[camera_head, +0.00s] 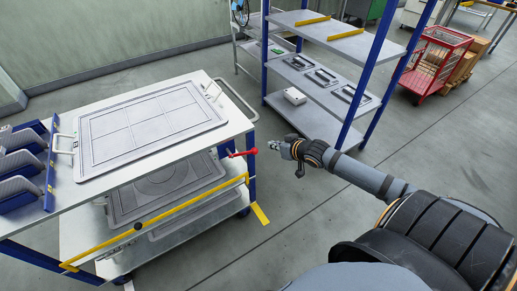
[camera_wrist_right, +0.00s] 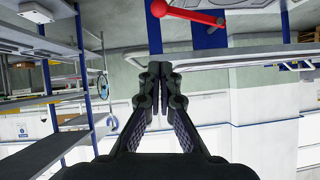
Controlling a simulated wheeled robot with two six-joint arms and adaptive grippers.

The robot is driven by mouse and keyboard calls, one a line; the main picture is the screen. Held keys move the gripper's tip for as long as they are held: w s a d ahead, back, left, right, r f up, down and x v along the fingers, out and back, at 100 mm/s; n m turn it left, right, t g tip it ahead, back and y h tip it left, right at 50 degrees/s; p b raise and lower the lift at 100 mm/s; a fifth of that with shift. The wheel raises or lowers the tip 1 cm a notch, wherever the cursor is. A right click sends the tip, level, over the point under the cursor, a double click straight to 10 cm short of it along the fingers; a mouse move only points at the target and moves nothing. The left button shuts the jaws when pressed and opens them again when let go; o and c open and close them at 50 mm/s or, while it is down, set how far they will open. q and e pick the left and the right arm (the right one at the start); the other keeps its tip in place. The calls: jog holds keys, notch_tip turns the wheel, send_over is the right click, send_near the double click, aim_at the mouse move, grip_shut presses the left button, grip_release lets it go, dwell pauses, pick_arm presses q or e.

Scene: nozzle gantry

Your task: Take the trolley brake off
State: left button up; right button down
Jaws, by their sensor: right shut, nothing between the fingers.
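The trolley (camera_head: 250,108) stands at the left of the head view, with a white top, blue legs and a yellow bar (camera_head: 165,218) along its near side. A red lever with a ball end (camera_head: 243,153) sticks out sideways from its right corner post. My right gripper (camera_head: 272,145) is shut and empty, just right of the lever's ball end and apart from it. In the right wrist view the red lever (camera_wrist_right: 190,12) is at the top edge, beyond the shut fingertips (camera_wrist_right: 159,68). My left gripper is not in view.
A grey framed panel (camera_head: 150,122) lies on the trolley top, and more panels (camera_head: 165,180) lie on lower shelves. A blue-posted shelf rack (camera_head: 335,95) stands behind my right gripper. A red cage cart (camera_head: 435,60) is farther back. The floor between is clear.

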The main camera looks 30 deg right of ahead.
jog(key=s+f+b+x, duration=0.1)
jog(key=b+x, duration=0.3)
jog(key=x, duration=0.9)
jog(key=shift+s+f, duration=0.4)
jog(key=shift+f, duration=0.3)
jog(key=shift+a, duration=0.2)
